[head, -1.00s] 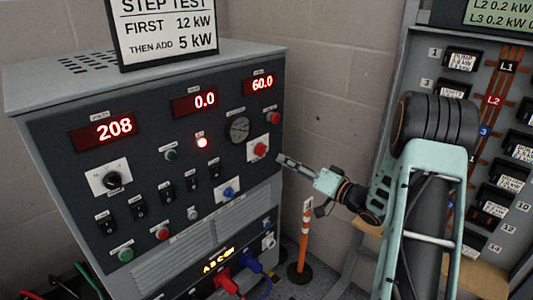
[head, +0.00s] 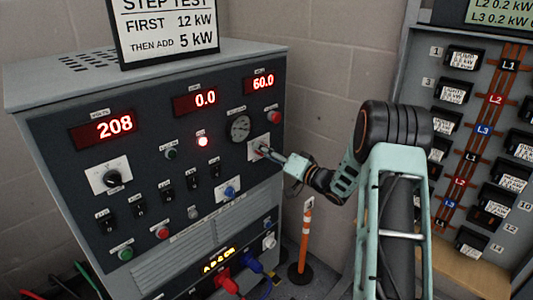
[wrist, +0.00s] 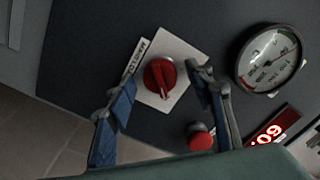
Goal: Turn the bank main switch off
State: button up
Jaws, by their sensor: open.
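The main switch is a red rotary knob (wrist: 160,77) on a white square plate (wrist: 181,97) on the dark panel, with a label beside it that seems to read MAIN. In the wrist view the knob lies between my open gripper fingers (wrist: 160,95), with space on both sides. In the head view my gripper (head: 262,150) is at the plate (head: 251,154) and hides most of the knob. I cannot tell whether a finger touches the knob.
A red button (wrist: 201,138) and a round gauge (wrist: 268,60) are close to the fingers. Red displays (head: 115,129) read 208, 0.0 and 60.0. A red lamp (head: 203,142) is lit. An orange post (head: 304,240) stands below my arm. A breaker panel (head: 440,100) is at right.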

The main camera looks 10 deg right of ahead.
jog(key=c, duration=1.2)
jog(key=shift+o, duration=0.2)
jog(key=shift+n+b, duration=0.3)
jog(key=shift+b, duration=0.05)
jog(key=shift+n+b, duration=7)
jog(key=shift+n, duration=1.7)
jog(key=shift+d, duration=0.1)
